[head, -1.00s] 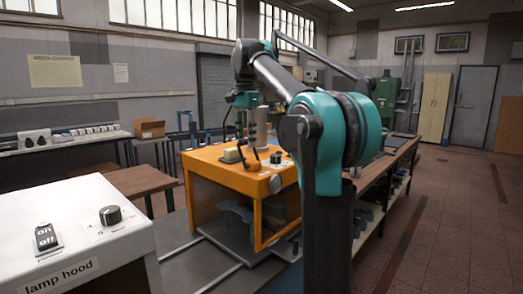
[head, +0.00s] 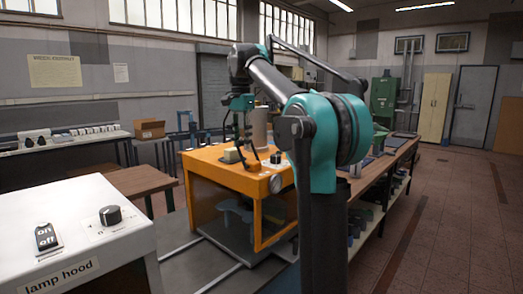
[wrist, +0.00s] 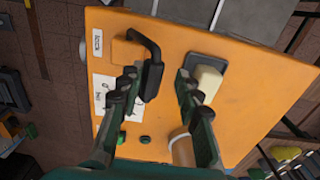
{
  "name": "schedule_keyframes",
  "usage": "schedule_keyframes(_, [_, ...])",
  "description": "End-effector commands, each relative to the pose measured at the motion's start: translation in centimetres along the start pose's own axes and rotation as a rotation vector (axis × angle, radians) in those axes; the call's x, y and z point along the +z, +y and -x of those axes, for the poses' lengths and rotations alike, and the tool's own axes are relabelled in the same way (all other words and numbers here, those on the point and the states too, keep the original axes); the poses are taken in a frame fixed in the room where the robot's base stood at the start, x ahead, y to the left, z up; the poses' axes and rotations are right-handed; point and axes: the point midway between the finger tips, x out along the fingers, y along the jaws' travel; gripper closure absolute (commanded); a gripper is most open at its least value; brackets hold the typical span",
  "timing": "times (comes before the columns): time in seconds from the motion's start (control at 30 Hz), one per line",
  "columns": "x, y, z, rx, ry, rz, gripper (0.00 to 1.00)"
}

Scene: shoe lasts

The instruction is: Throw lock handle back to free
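The lock handle (wrist: 153,72) is a black bent lever on top of the orange machine (wrist: 240,115). In the wrist view its grip lies between my gripper's fingers (wrist: 156,76), close to the left finger. The fingers are spread wide and I see no clear grip on the handle. In the head view my gripper (head: 240,140) points down over the orange machine (head: 222,173). The handle is hard to separate from the dark fingers there.
A cream block (wrist: 207,82) sits on a dark plate by the right finger. A tan cylinder (wrist: 182,150) stands nearby. A black knob (head: 276,158) is on the machine top. A white lamp hood unit (head: 95,225) stands at the front left.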

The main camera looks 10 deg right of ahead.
Motion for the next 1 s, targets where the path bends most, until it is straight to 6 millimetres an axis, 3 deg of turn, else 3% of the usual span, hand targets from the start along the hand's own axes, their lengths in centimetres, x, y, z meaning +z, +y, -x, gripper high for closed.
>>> schedule_keyframes(0.5, [0.0,1.0,0.2,0.0,0.0,0.0,0.67])
schedule_keyframes(1.0, [0.0,0.9,5.4,0.0,0.0,0.0,0.67])
